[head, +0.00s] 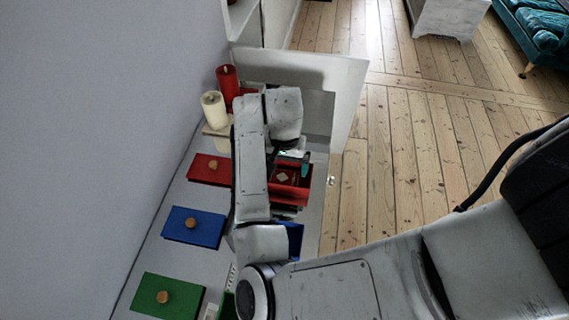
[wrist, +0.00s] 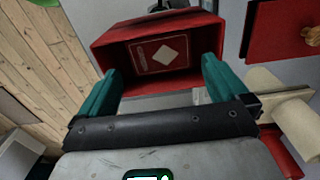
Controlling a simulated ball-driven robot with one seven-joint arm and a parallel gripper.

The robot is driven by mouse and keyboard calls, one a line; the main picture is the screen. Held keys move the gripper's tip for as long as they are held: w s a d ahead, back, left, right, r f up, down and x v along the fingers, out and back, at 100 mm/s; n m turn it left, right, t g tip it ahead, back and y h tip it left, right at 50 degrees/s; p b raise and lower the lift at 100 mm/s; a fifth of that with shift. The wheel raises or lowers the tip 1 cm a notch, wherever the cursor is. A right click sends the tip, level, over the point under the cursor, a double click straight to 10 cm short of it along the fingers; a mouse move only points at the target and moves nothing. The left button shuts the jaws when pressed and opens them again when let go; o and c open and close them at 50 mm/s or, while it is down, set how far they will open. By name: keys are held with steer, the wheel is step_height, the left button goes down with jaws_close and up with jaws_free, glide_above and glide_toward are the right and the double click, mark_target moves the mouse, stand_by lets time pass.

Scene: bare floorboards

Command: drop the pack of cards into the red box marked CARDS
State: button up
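The open red box (head: 305,188) stands on the white surface under my gripper; in the wrist view its rim (wrist: 105,55) fills the upper middle. A red pack with a white diamond (wrist: 163,54), which looks like the pack of cards, lies inside the box. The pack also shows in the head view (head: 282,177). My gripper (wrist: 160,64) is open, with its teal fingers spread and nothing between them. It is above the box's near side, apart from the pack. My arm hides part of the box in the head view. I cannot read the CARDS mark.
A red lid (head: 208,169), a blue lid (head: 193,227) and a green lid (head: 167,296) lie along the left. A blue box (head: 296,238) is partly hidden by my arm. A red candle (head: 227,78) and a cream candle (head: 213,110) stand behind.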

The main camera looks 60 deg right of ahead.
steer(key=shift+r, duration=0.1)
step_height(320, 180, up, 11)
steer(key=shift+p, duration=0.3)
steer(key=shift+f, duration=0.2)
stand_by(0.6)
